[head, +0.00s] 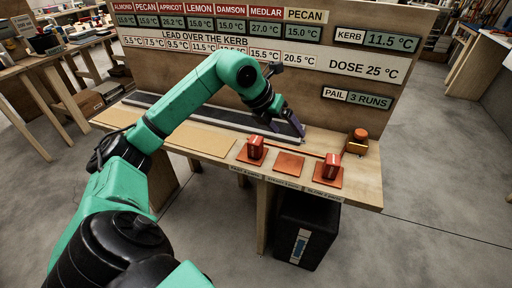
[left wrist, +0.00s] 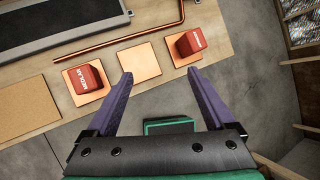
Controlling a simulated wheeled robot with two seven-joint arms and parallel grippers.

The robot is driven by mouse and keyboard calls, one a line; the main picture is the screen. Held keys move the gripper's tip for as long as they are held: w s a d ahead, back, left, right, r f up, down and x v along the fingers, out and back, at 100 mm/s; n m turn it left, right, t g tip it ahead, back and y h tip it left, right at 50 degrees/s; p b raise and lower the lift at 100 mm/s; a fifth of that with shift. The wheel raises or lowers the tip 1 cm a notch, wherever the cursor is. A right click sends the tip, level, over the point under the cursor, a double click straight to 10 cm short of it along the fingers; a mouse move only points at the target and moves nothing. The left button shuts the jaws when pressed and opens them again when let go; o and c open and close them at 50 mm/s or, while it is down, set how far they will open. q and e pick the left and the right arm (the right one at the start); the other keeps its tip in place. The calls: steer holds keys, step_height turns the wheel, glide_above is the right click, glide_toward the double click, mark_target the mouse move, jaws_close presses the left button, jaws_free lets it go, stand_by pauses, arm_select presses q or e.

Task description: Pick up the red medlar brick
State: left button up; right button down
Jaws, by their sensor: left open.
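The red medlar brick (left wrist: 85,77) sits on the left copper plate, with lettering that reads like MEDLAR in the left wrist view. In the head view this brick (head: 255,148) stands near the front edge of the bench. A second red brick (left wrist: 189,43) sits on the right copper plate; it also shows in the head view (head: 332,165). The middle copper plate (left wrist: 138,63) is bare. My left gripper (left wrist: 160,76) is open and empty, its purple fingers apart from both bricks. In the head view the gripper (head: 285,128) is above the bench, behind the medlar brick.
A copper rod (left wrist: 130,38) lies behind the plates. A dark tray (head: 180,112) runs along the back of the bench, below a sign board (head: 300,60). A copper-coloured knob (head: 358,141) stands at the right end. A black case (head: 305,230) is under the bench.

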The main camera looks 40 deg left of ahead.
mark_target(255, 140)
arm_select(q)
steer(key=s+a+n+g+y, duration=0.2)
steer(key=s+a+y, duration=0.2)
steer(key=a, duration=0.7)
steer(key=x, duration=0.4)
steer(key=p+x, duration=0.1)
steer(key=x, duration=0.3)
steer(key=w+p+x, duration=0.1)
steer(key=x, duration=0.4)
steer(key=shift+d, duration=0.35)
steer(key=shift+r, duration=0.15)
jaws_close()
